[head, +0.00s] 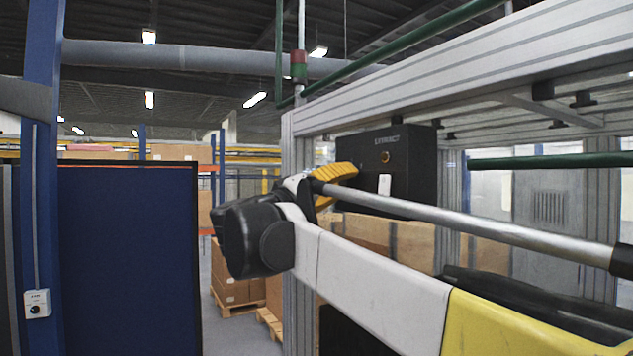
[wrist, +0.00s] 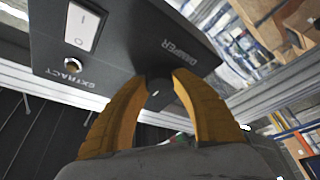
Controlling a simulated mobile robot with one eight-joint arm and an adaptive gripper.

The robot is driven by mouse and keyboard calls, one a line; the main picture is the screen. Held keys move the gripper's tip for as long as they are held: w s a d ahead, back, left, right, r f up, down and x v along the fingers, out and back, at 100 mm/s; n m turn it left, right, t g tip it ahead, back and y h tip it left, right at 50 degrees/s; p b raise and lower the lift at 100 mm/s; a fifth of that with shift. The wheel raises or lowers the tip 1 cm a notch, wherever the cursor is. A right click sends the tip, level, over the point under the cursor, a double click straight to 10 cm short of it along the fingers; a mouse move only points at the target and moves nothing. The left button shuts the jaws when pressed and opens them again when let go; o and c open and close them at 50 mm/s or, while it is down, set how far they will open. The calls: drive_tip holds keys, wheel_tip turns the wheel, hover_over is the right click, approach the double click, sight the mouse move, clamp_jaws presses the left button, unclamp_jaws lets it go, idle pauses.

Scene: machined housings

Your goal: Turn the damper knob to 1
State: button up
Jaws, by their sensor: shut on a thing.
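A black control box (head: 410,165) is mounted on the aluminium frame, and its face also shows in the wrist view (wrist: 130,42). The damper knob (wrist: 158,88), small and dark with a pale mark, sits by the DAMPER lettering on that face. My gripper (wrist: 160,82) has its two orange fingers closed around the knob, one on each side. In the head view my gripper (head: 335,180) is at the left part of the box, and the knob is hidden there. The scale numbers cannot be read, so the knob's setting cannot be told.
The box also carries a white rocker switch (wrist: 84,27) and a round metal-ringed control (wrist: 72,66) by the EXTRACT lettering. An aluminium upright (head: 300,315) stands close beside my arm. A blue panel (head: 128,260) is at left; cartons (head: 235,285) stand behind.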

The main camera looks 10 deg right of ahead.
idle(0.5)
drive_tip(key=o, duration=1.2)
drive_tip(key=shift+a, duration=0.1)
drive_tip(key=v, duration=1.2)
